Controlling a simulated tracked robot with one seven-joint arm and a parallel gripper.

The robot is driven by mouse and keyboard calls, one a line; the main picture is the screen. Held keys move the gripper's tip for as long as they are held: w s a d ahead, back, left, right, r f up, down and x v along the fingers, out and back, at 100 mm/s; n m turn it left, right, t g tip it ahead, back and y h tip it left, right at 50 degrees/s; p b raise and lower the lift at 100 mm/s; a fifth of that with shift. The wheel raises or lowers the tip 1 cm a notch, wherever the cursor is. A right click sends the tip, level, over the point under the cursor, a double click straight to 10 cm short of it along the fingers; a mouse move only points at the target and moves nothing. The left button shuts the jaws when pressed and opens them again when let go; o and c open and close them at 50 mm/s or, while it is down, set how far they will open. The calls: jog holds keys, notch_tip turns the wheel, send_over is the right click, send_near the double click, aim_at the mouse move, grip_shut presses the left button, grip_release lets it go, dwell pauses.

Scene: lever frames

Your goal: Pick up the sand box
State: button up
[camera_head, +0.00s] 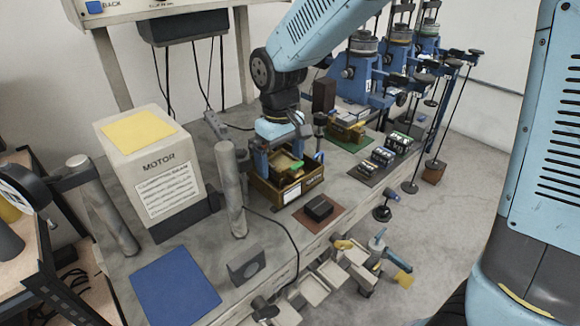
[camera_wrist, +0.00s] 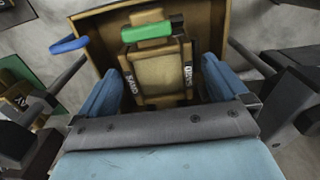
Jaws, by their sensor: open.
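The sand box is a small tan box with a green handle and "SAND" on its side strip; it shows in the wrist view (camera_wrist: 160,74). It sits inside a larger open wooden crate (camera_wrist: 209,20), which stands on the workbench in the head view (camera_head: 290,196). In the head view the sand box (camera_head: 290,171) is partly hidden by my gripper (camera_head: 284,160). My gripper is above the crate, pointing down. In the wrist view my gripper (camera_wrist: 163,85) is open, with one blue finger on each side of the sand box. I cannot tell whether the fingers touch it.
A grey post (camera_head: 230,190) and a motor box (camera_head: 152,165) stand left of the crate. A dark block (camera_head: 319,208) lies on a brown mat in front. A tray of batteries (camera_head: 380,158) is to the right. A blue mat (camera_head: 175,288) lies bare at the front left.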

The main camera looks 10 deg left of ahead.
jog(key=shift+c, duration=0.3)
jog(key=c, duration=1.7)
